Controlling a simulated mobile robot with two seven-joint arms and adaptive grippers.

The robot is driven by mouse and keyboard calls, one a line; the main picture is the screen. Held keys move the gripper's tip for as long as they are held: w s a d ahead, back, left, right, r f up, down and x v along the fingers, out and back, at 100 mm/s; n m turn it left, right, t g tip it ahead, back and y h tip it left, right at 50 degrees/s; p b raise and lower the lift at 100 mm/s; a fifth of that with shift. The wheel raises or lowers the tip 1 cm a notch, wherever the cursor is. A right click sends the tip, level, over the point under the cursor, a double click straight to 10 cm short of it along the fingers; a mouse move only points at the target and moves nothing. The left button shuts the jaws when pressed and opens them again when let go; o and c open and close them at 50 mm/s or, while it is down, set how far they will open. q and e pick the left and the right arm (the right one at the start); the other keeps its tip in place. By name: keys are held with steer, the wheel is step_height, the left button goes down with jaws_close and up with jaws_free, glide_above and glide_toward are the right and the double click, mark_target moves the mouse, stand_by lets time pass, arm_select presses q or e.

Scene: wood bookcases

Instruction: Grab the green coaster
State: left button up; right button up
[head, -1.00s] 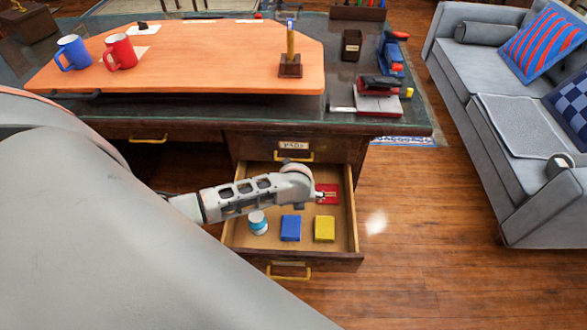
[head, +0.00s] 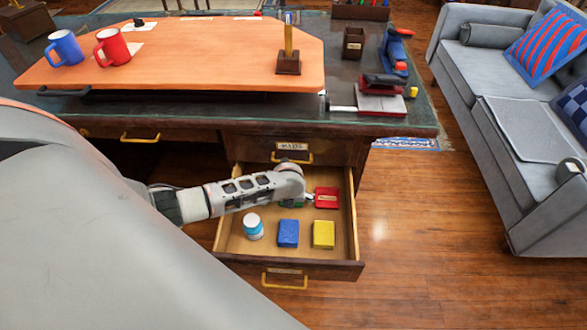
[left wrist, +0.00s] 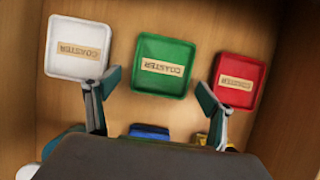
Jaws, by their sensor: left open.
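The green coaster (left wrist: 165,48) lies flat in the open drawer, between a white coaster (left wrist: 75,40) on the left and a red coaster (left wrist: 240,70) on the right. In the head view my arm hides almost all of the green coaster, and the red coaster (head: 327,198) shows beside it. My left gripper (left wrist: 147,86) is open and empty. Its fingers are spread to either side of the green coaster's near part, the left one overlapping the white coaster's edge and the right one near the red coaster. My right gripper is not in view.
The drawer (head: 350,215) also holds a blue block (head: 288,233), a yellow block (head: 323,235) and a white-and-blue jar (head: 253,226) in front. Its walls and the desk front (head: 235,150) enclose the space. A grey sofa (head: 490,110) stands at the right.

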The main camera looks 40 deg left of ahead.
arm_select(q)
steer(key=shift+w+r, duration=0.1)
steer(key=shift+r, duration=0.1)
steer(key=c, duration=1.2)
steer(key=shift+c, duration=0.2)
